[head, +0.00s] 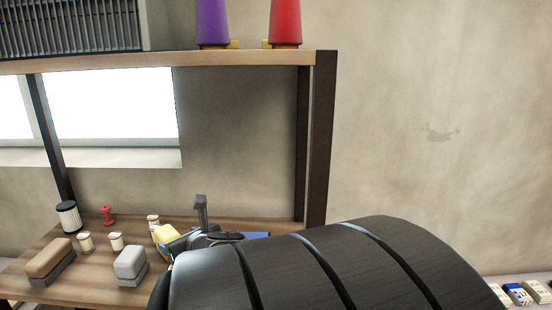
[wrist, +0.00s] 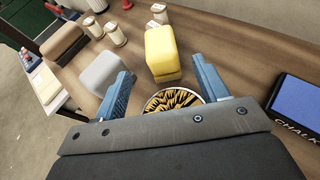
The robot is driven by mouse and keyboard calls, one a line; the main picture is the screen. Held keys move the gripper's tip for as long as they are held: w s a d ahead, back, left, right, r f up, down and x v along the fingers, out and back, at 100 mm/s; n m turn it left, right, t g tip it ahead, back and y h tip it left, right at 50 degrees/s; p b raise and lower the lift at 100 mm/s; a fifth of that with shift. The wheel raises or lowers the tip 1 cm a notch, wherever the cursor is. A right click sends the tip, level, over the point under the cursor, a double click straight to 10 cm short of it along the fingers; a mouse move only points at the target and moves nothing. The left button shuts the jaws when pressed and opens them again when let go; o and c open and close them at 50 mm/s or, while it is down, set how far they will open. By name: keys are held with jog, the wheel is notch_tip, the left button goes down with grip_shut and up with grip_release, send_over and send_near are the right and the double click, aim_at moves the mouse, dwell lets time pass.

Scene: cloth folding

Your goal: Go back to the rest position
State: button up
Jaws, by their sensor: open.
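My gripper (wrist: 162,66) is open in the wrist view, its two blue fingers spread apart with nothing held between them. A yellow block (wrist: 161,45) stands on the wooden table (wrist: 228,48) just past the fingertips. A round tiger-striped piece (wrist: 172,99) shows between the finger bases, partly hidden by the gripper body. In the head view my dark arm fills the lower middle and hides much of the gripper, which is low over the table's right part, beside the yellow block (head: 165,233).
Left of the gripper are a grey block (wrist: 107,70), a brown block (wrist: 62,41) and small jars (wrist: 114,33). A blue-faced chalk box (wrist: 297,108) is close on the right. A shelf (head: 200,60) with purple and red cones spans above the table.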

aim_at(169, 234)
jog(key=x, duration=0.9)
jog(key=shift+w+a+f, duration=0.15)
jog(key=shift+a+f, duration=0.05)
jog(key=shift+f, duration=0.05)
jog(key=shift+r, duration=0.45)
jog(key=shift+f, duration=0.1)
